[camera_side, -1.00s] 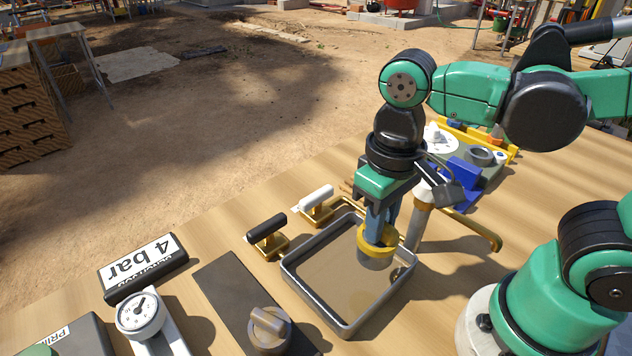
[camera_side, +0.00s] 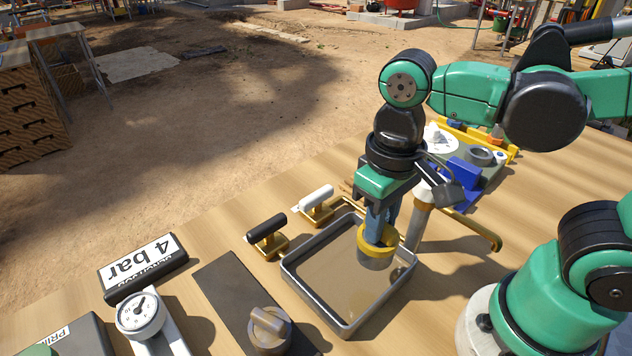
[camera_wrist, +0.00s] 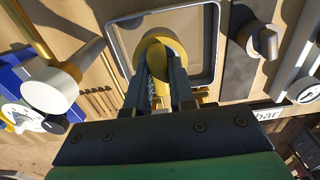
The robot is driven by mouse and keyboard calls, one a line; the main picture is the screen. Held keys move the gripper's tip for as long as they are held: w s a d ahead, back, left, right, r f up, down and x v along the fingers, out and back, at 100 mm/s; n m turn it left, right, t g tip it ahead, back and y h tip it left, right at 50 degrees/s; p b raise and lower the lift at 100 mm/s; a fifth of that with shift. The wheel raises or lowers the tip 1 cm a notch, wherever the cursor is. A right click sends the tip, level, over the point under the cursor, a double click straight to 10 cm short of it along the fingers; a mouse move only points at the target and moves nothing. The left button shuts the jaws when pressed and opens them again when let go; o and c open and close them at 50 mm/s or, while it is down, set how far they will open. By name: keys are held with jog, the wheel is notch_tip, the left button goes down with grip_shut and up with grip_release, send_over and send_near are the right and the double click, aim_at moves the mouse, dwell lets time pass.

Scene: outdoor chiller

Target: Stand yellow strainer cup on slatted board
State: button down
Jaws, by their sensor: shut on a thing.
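The yellow strainer cup (camera_side: 377,245) has a yellow rim and a greyish lower body. My gripper (camera_side: 379,226) points down and is shut on its rim. The cup hangs over the right part of a grey-rimmed tray (camera_side: 345,328) with brownish content. The slatted board may be the row of thin slats (camera_wrist: 97,103) in the wrist view; I cannot tell for sure.
A brass pipe (camera_side: 480,232) and upright post stand right of the tray. Black-handled (camera_side: 266,228) and white-handled (camera_side: 316,200) valves stand behind it. A dark plate with a knob (camera_side: 268,322) and a gauge (camera_side: 140,313) lie left. A blue part (camera_side: 462,178) is at the back right.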

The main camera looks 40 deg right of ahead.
dwell(0.5)
jog(key=w+d+r+m, duration=0.3)
jog(key=w+d+m, duration=0.3)
jog(key=w+d, duration=0.8)
jog(key=d, duration=0.3)
jog(key=shift+w+r, duration=0.2)
jog(key=shift+w, duration=0.05)
jog(key=shift+f, duration=2.55)
jog(key=shift+f, duration=0.3)
jog(key=shift+f, duration=1.15)
jog(key=shift+f, duration=0.3)
